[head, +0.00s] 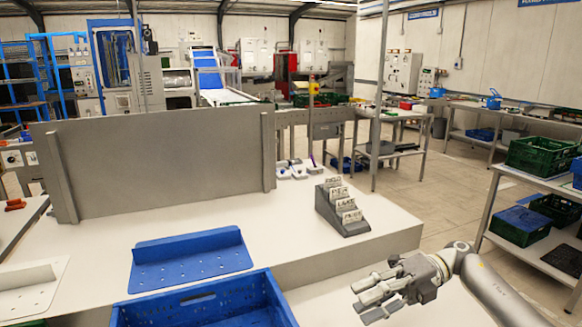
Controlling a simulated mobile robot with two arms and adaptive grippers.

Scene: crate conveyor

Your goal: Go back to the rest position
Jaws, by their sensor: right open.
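My right gripper (369,296) is at the lower right of the head view, at the end of my arm that comes in from the right. Its fingers are apart with nothing between them. It is over the white surface, to the right of the blue crate (284,296) and apart from it. My left gripper is not in view.
A blue perforated bracket (190,262) lies behind the crate on the white table (290,228). A grey stand with labelled cards (340,208) is near the table's right part. A grey panel (155,165) stands at the back. Green crates (540,155) are on a right-hand rack.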

